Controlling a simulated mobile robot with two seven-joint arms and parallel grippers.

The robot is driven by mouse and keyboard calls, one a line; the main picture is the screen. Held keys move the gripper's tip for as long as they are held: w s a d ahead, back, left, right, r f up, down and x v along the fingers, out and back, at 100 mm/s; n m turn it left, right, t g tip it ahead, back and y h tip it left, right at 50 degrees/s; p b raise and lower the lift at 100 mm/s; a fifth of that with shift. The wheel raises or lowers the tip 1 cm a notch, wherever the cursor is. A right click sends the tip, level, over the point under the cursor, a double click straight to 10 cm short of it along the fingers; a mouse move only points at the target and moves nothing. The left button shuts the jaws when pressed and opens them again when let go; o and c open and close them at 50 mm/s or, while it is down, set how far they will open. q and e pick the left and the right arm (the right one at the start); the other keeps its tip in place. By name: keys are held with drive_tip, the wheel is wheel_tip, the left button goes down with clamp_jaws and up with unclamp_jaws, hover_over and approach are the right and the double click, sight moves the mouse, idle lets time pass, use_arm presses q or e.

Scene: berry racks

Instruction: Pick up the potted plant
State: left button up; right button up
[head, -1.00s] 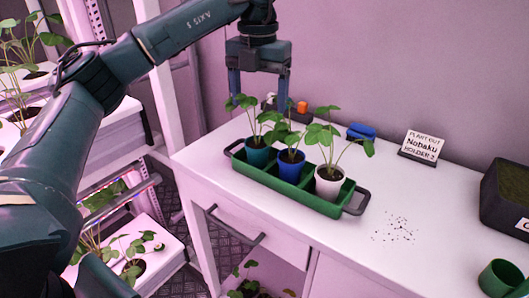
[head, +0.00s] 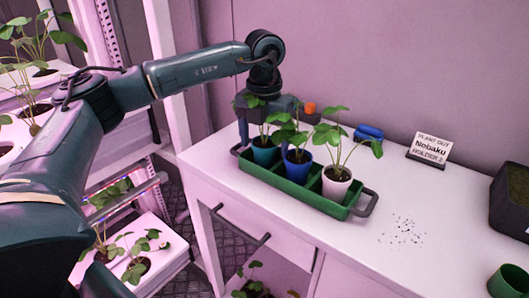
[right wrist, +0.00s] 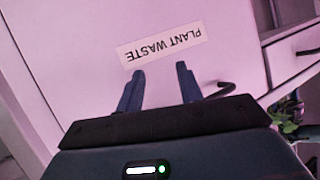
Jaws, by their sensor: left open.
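Three potted plants stand upright in a row in a green tray (head: 352,210) on the white counter: one in a teal pot (head: 265,155), one in a blue pot (head: 297,170) and one in a white pot (head: 336,185). My left gripper (head: 266,135) is open, pointing down at the tray's far left end, by the teal pot's plant. Leaves hide part of its fingers, so I cannot tell whether they touch that plant. My right gripper (right wrist: 160,82) shows in the right wrist view, open and empty, in front of a white panel labelled PLANT WASTE (right wrist: 160,45).
A sign (head: 429,149), a blue object (head: 369,132) and an orange object (head: 310,107) are at the back. A dark planter (head: 510,200) and a green pot (head: 507,281) are at right. Spilled soil (head: 403,230) lies mid-counter. Racks with plants stand at left.

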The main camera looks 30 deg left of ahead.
use_arm(q)
drive_tip(key=shift+c, duration=0.4)
drive_tip(key=c, duration=1)
drive_tip(key=shift+c, duration=0.2)
drive_tip(key=shift+r, duration=0.1)
